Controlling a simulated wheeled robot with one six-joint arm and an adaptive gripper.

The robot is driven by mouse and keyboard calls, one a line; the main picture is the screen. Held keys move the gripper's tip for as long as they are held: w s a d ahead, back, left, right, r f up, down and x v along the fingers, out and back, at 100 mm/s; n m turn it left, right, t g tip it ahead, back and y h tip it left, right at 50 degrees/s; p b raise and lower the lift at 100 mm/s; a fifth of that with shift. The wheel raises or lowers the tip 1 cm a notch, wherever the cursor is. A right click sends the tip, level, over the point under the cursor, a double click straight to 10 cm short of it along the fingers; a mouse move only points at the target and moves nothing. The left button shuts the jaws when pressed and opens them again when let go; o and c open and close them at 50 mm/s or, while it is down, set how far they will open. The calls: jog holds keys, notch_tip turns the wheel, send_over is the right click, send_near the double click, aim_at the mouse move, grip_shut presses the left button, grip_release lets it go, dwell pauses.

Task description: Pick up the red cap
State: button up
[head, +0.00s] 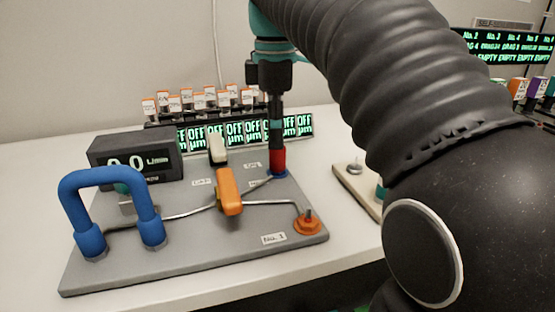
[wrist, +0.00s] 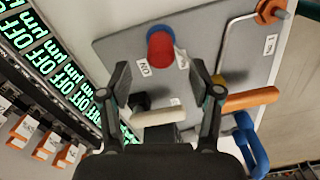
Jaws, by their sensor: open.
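The red cap (head: 278,161) stands upright on a small blue ring fitting (head: 277,173) near the back right of the grey No.1 board (head: 190,252). My gripper (head: 276,138) points down from above, its dark fingers lined up with the cap's top in the head view. In the wrist view my gripper (wrist: 161,72) is open and empty. The red cap (wrist: 160,48) shows just ahead of the gap between the fingertips, with the blue ring around it. I cannot tell whether a finger touches the cap.
The board carries a blue handle (head: 75,200), an orange lever (head: 229,192), a white lever (head: 217,148), an orange fitting (head: 308,223) and a flow display (head: 137,160). Behind it, a row of displays (head: 235,133) reads OFF. Another board (head: 356,185) lies to the right.

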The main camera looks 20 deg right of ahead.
aim_at(278, 153)
jog(key=shift+s+d+f+b, duration=0.15)
jog(key=shift+f+b, duration=0.4)
jog(key=shift+f, duration=2)
jog(key=c, duration=1.1)
jog(key=shift+r, duration=0.5)
notch_tip(278, 153, up, 4)
jog(key=shift+d+f+p, duration=0.1)
jog(key=shift+f+p, duration=0.05)
jog(key=shift+p, duration=0.45)
jog(key=s+d+r, duration=0.2)
jog(key=d, duration=0.1)
jog(key=s+d+r, duration=0.2)
jog(key=s+d, duration=0.1)
jog(key=s+d+r, duration=0.2)
jog(key=d, duration=0.1)
jog(key=shift+s+r+p, duration=0.15)
jog(key=shift+s+p, duration=0.05)
jog(key=shift+p, duration=0.1)
